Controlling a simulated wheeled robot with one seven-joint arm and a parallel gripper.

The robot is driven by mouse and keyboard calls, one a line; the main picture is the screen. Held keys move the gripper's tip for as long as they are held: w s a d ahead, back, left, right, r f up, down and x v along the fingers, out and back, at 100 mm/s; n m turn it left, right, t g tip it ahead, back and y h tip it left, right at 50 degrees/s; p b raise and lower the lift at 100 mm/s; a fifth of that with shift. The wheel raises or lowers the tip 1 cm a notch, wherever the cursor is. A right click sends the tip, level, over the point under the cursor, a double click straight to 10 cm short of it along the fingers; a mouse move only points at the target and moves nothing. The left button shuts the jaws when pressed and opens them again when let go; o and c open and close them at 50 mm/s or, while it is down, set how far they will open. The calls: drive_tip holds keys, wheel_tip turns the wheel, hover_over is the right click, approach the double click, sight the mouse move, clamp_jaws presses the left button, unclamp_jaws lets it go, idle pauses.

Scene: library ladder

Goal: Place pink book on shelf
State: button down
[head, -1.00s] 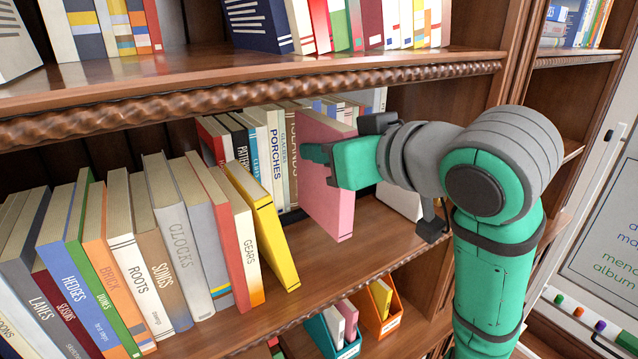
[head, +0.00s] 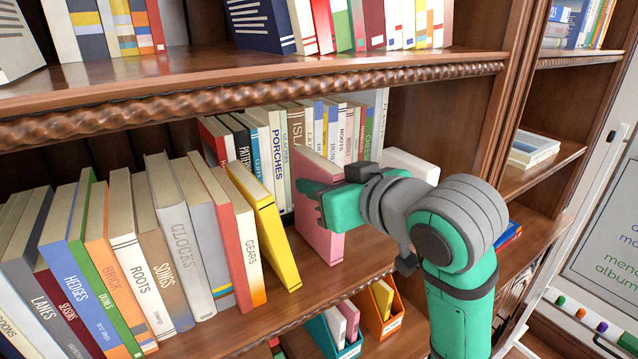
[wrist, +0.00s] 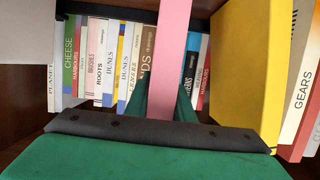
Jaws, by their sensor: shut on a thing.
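The pink book (head: 319,212) is upright in the middle shelf bay, just right of the leaning yellow book (head: 270,228). A narrow gap parts the two. My gripper (head: 308,192) is shut on the pink book from the right and front. In the wrist view the pink book (wrist: 172,60) stands between my green fingers, with the yellow book (wrist: 247,70) to its right. The book's lower edge is at or close to the shelf board (head: 335,275); I cannot tell whether it touches.
A row of upright books (head: 170,245) fills the shelf's left part. A back row (head: 345,130) stands behind the pink book. A white box (head: 411,163) lies to the right. The carved shelf edge (head: 250,97) overhangs above. Bins (head: 382,305) sit on the shelf below.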

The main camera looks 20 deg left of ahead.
drive_tip(key=shift+f, duration=0.1)
drive_tip(key=c, duration=1.5)
unclamp_jaws()
drive_tip(key=v, duration=1.2)
